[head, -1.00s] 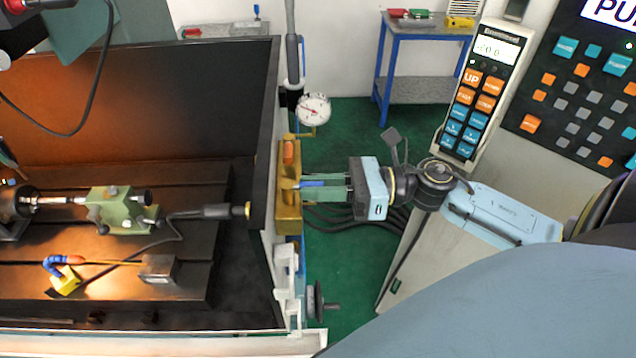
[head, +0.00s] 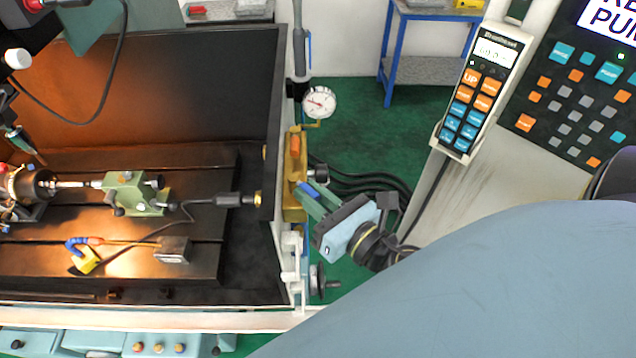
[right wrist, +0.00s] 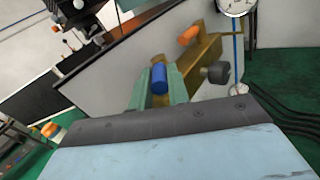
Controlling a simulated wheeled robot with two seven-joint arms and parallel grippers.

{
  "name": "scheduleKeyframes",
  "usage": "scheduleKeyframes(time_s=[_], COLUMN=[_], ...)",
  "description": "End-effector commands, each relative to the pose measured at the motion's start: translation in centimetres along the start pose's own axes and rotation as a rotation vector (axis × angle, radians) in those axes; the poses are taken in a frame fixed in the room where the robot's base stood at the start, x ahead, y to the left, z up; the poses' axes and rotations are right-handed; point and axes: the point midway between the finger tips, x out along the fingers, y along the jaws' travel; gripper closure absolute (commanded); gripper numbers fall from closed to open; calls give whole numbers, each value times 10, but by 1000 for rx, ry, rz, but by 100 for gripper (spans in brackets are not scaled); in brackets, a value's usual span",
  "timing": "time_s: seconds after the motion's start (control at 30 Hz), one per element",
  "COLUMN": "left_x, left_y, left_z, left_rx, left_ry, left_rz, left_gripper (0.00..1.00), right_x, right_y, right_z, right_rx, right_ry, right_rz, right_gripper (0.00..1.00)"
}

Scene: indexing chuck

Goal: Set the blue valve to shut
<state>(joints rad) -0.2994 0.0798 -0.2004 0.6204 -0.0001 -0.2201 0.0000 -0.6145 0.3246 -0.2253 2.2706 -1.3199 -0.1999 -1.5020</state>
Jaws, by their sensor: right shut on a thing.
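The blue valve (head: 309,188) is a small blue lever on a brass manifold block (head: 294,168) at the right end of the machine's tank. An orange lever (head: 295,146) sits above it on the same block. My right gripper (head: 311,193) comes from the lower right, tilted, with its green fingers shut on the blue lever. In the right wrist view the blue lever (right wrist: 159,78) shows as a short cylinder between the two fingers (right wrist: 159,92). The orange lever (right wrist: 190,33) and a dark knob (right wrist: 215,73) are beside it. My left gripper cannot be made out.
A pressure gauge (head: 319,102) stands just above the block. A handwheel (head: 319,282) is below it. Black hoses (head: 370,182) run behind my right gripper. A pendant (head: 481,90) hangs at the right. Green floor is free beyond the block.

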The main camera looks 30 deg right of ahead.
Motion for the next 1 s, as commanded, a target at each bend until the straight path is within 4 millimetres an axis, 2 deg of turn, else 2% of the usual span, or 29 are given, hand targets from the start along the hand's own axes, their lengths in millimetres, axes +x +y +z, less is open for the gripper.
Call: scheduleKeyframes(time_s=[0.4,1.0], left_x=[7,8], left_y=[0,0], left_z=[1,1], left_rx=[0,-1], left_ry=[-1,-1], left_rz=[0,0], left_gripper=[56,56], right_x=[2,4], right_y=[13,16], right_z=[-3,-3], right_rx=[3,0], right_ry=[-55,-70], right_rz=[-268,-340], right_gripper=[100,100])
